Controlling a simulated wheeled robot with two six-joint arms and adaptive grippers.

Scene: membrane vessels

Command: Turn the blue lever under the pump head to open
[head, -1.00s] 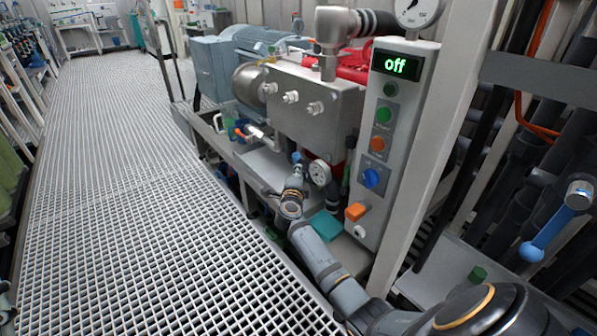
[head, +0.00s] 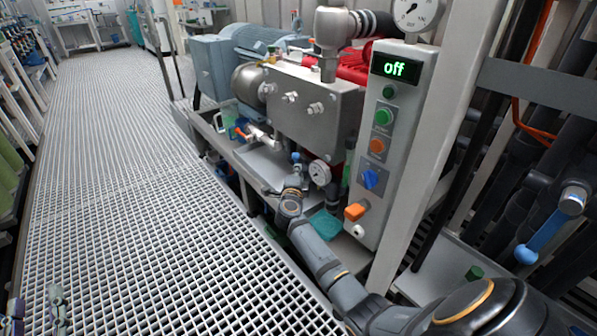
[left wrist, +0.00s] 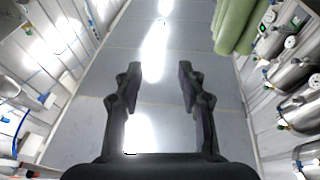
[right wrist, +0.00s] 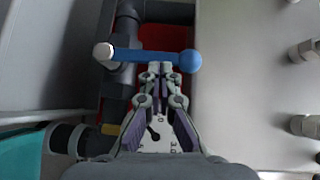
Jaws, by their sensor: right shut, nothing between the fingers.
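The blue lever (right wrist: 155,56) lies across the right wrist view, with a pale hub at its left end and a blue ball at its right end. In the head view only its small blue end (head: 296,157) shows, below the steel pump head (head: 312,107). My right gripper (right wrist: 160,72) is shut and empty. Its fingertips are at the lever's near side, close to the ball; I cannot tell whether they touch. My right gripper also shows in the head view (head: 296,178). My left gripper (left wrist: 160,75) is open and empty, over the floor; it shows at the head view's lower left (head: 38,303).
The control box (head: 388,130), reading "off", stands right of the pump head. A pressure gauge (head: 320,173) sits close beside my right gripper. Another blue lever (head: 548,238) is on pipes at the far right. The grating floor (head: 130,200) on the left is clear.

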